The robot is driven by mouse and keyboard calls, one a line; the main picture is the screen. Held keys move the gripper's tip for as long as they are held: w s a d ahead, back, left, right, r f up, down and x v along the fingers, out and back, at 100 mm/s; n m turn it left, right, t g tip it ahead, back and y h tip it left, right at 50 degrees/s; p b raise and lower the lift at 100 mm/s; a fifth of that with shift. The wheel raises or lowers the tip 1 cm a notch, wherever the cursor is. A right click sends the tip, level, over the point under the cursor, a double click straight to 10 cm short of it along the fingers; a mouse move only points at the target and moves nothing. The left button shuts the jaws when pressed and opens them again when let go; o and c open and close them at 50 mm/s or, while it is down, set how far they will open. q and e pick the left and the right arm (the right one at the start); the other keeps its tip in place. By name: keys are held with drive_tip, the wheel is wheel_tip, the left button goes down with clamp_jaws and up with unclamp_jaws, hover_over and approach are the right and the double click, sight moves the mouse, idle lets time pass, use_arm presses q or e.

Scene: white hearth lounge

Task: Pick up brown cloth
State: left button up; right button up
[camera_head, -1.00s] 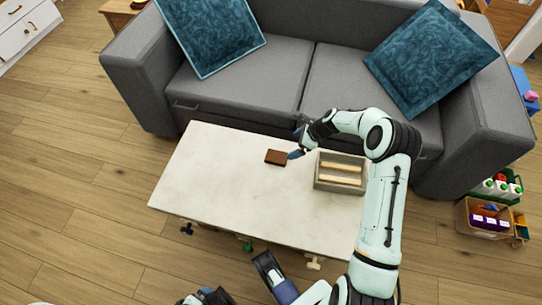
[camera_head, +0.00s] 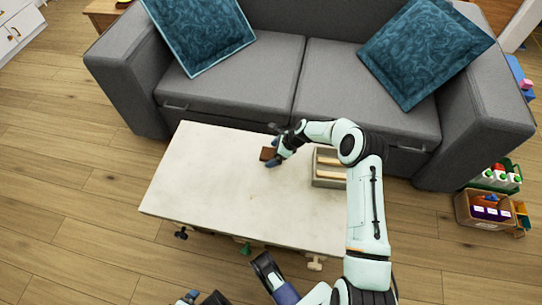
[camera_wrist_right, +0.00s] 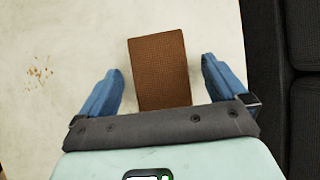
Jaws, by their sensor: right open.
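The brown cloth (camera_head: 266,154) is a small flat rectangle near the far edge of the white table. In the head view my right gripper (camera_head: 273,146) covers part of it. In the right wrist view the cloth (camera_wrist_right: 160,70) lies between the two blue fingers of my right gripper (camera_wrist_right: 161,69). The fingers are open, with a gap on each side of the cloth. I cannot tell the exact height of the fingertips above the table. Parts of my own body show at the bottom of the head view, but no clear left jaws.
A grey wooden tray (camera_head: 328,182) with light bars in it stands right of the cloth, partly behind my right arm. The white table (camera_head: 210,185) is mostly bare to the left and front. The grey sofa (camera_head: 240,105) stands close behind the table.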

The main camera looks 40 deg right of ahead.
drive_tip(key=shift+r, duration=0.1)
drive_tip(key=c, duration=1.2)
use_arm(q)
drive_tip(key=shift+r, duration=0.1)
use_arm(e)
drive_tip(key=shift+o, duration=0.2)
drive_tip(key=shift+r, duration=0.1)
drive_tip(key=shift+r, duration=0.25)
wheel_tip(320, 180, up, 4)
drive_tip(key=shift+r+p, duration=0.1)
drive_tip(key=shift+p, duration=0.6)
use_arm(q)
drive_tip(key=s+d+r+g+h+p, duration=0.1)
drive_tip(key=s+d+r+p, duration=0.2)
drive_tip(key=s+r, duration=0.2)
drive_tip(key=shift+s+d+r+m+g, duration=0.25)
drive_tip(key=shift+d+r+m+g, duration=0.05)
use_arm(e)
wheel_tip(320, 180, up, 15)
